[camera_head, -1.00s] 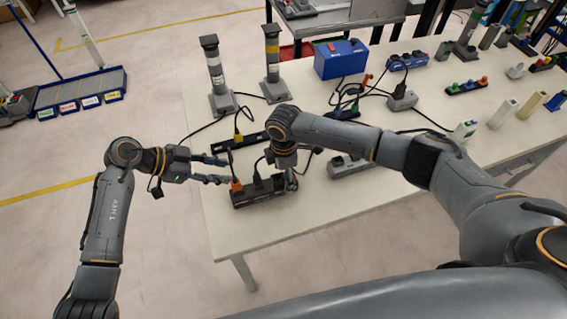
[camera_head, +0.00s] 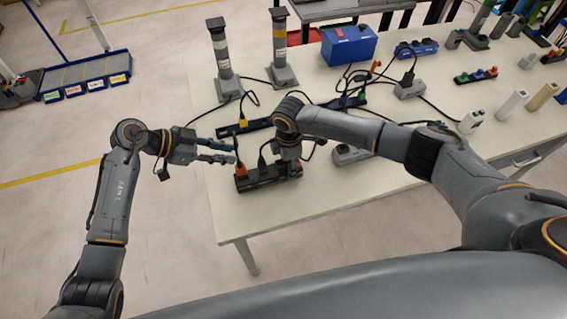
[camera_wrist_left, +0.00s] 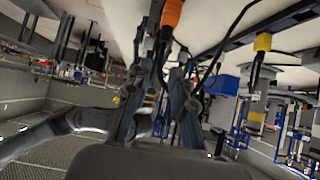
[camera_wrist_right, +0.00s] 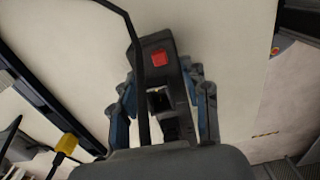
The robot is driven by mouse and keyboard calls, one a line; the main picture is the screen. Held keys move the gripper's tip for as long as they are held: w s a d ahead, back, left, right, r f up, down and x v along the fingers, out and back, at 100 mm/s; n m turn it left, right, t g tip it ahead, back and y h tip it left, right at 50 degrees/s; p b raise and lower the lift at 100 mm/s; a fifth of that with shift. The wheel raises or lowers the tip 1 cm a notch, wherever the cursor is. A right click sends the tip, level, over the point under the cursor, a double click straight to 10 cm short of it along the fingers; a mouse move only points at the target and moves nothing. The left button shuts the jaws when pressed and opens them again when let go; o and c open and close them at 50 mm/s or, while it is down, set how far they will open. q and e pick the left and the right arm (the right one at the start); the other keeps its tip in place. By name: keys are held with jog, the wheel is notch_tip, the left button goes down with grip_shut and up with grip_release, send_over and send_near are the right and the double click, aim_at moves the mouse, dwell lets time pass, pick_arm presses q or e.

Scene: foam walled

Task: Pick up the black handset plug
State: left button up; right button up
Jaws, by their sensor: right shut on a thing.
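A black power strip (camera_head: 258,180) lies near the table's left front edge. An orange plug (camera_head: 239,168) stands at its left end, and a black plug (camera_head: 262,164) with a dark cord stands beside it. My right gripper (camera_head: 288,168) is over the strip's right end. The right wrist view shows its fingers on both sides of the strip's end with the red switch (camera_wrist_right: 159,57). My left gripper (camera_head: 236,152) is left of the plugs, its fingers slightly apart and empty. The left wrist view shows the orange plug (camera_wrist_left: 171,13) beyond the fingertips.
A second black strip with a yellow plug (camera_head: 243,122) lies behind. Two grey posts (camera_head: 221,55) (camera_head: 279,45) and a blue box (camera_head: 348,46) stand farther back. A grey socket block (camera_head: 348,156) lies right of my right gripper. The table's front left corner (camera_head: 228,225) is clear.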

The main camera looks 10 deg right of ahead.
pick_arm(q)
jog(key=w+d+r+t+h, duration=0.2)
jog(key=d+r+h, duration=0.1)
jog(key=r, duration=0.5)
jog(key=w+d+r+t+h, duration=0.2)
jog(key=w+d+r+h, duration=0.15)
jog(key=r, duration=0.45)
jog(key=w+d+r+t+h, duration=0.2)
jog(key=d+r, duration=0.1)
jog(key=r, duration=0.5)
jog(key=w+r+n+t, duration=0.4)
jog(key=r+n+t, duration=0.3)
jog(key=r, duration=0.1)
jog(key=n+g+y, duration=0.4)
jog(key=g+y, duration=0.7)
jog(key=y, duration=0.6)
send_over(262, 162)
jog(key=s+a, duration=0.1)
notch_tip(262, 162, down, 30)
jog(key=shift+x, duration=3.15)
jog(key=shift+a, duration=0.1)
